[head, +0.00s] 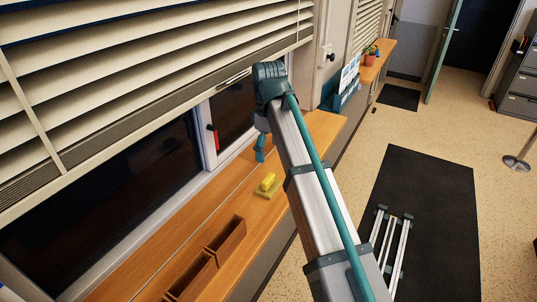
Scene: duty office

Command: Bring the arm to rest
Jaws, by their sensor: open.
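My arm reaches up and away from the bottom of the head view, over the wooden window sill (314,137). Its far end bends down near the blinds. My gripper (260,155) hangs small and teal below that bend, above the sill near the window. It is open, with nothing visible in it. Part of the wrist is hidden behind the arm.
A yellow block (267,181) lies on a flat yellow-green piece on the sill. Nearer are wooden boxes (228,236). Lowered blinds (150,75) and a red window handle (212,136) are close by. Farther off stand a blue-white display (348,80) and a potted plant (371,51).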

